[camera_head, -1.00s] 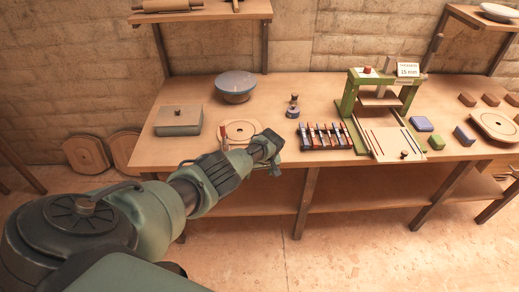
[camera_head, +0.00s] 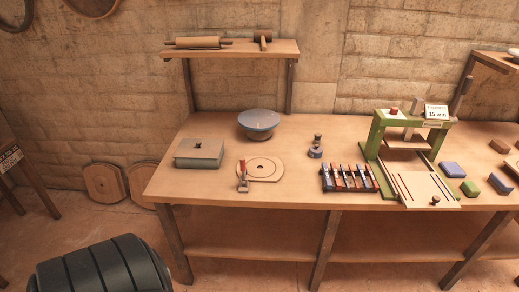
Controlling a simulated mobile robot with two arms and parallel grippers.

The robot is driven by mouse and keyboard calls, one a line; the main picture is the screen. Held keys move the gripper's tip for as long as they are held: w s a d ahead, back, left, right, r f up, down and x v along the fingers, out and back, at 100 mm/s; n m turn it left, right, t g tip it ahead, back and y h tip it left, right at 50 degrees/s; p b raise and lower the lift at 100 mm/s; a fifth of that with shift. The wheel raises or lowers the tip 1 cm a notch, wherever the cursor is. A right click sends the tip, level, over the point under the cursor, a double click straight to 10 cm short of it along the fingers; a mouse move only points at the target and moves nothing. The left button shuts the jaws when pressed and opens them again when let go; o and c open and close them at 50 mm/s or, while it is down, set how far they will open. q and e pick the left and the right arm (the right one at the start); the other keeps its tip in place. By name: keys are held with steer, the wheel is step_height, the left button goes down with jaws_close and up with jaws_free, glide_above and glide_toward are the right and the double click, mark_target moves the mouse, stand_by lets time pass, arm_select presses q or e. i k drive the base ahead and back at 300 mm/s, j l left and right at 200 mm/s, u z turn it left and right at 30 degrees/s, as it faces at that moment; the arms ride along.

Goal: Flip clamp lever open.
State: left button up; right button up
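A small clamp with a red upright handle (camera_head: 242,164) and a grey lower part stands at the front edge of the wooden table, at the left side of a round wooden disc (camera_head: 265,169). The red handle looks like its lever and points up; its exact state is too small to tell. Neither gripper is in view. A dark ribbed part of my arm shows at the bottom left, well in front of the table and apart from the clamp.
The table (camera_head: 225,196) holds a grey lidded box (camera_head: 199,154), a blue bowl (camera_head: 258,122), a small knobbed tool (camera_head: 316,150), a rack of coloured pieces (camera_head: 349,178) and a green press (camera_head: 376,139). A shelf (camera_head: 228,52) stands behind.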

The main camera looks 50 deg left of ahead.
mark_target(242, 160)
steer(key=j+z, duration=0.25)
steer(key=j, duration=0.2)
steer(key=k+j+z, duration=0.25)
steer(key=j, duration=0.15)
steer(key=j+z, duration=0.25)
steer(key=j, duration=0.2)
